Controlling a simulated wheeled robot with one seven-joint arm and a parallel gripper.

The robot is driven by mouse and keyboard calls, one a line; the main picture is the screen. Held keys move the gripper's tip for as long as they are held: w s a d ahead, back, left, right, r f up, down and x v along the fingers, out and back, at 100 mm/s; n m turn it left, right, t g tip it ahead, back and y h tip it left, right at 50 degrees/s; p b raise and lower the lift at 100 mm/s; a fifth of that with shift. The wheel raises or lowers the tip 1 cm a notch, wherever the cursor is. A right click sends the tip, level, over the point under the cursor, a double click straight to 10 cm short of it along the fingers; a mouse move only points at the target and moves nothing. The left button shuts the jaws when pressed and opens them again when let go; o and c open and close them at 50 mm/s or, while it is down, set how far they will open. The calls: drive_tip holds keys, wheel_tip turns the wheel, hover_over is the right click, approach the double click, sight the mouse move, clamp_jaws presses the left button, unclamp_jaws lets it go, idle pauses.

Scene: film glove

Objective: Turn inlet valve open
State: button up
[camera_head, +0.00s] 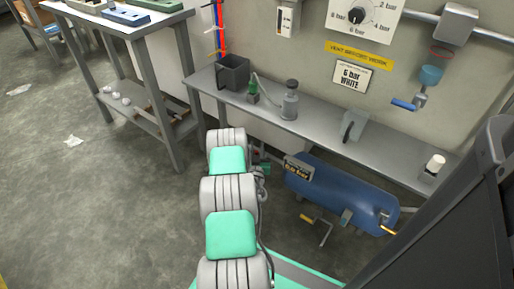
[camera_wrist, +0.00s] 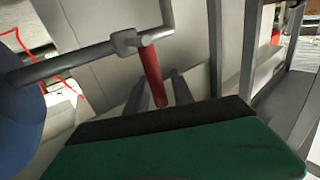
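In the wrist view a red valve handle (camera_wrist: 152,74) hangs down from a grey pipe (camera_wrist: 75,63) that runs out from the blue tank (camera_wrist: 20,125). I see no label that names it as the inlet valve. My gripper (camera_wrist: 158,85) shows two dark fingers, apart, with the red handle in line between them. I cannot tell whether they touch it. In the head view the blue tank (camera_head: 340,196) lies under the bench. My arm's grey and green links hide my gripper and the red handle there.
A grey bench (camera_head: 325,140) above the tank holds a dark bin (camera_head: 232,73) and a grey bottle (camera_head: 290,100). A blue-handled valve (camera_head: 405,104) is on the wall. A yellow-handled lever (camera_head: 318,226) hangs below the tank. Floor at left is mostly open.

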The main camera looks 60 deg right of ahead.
clamp_jaws()
idle(1.1)
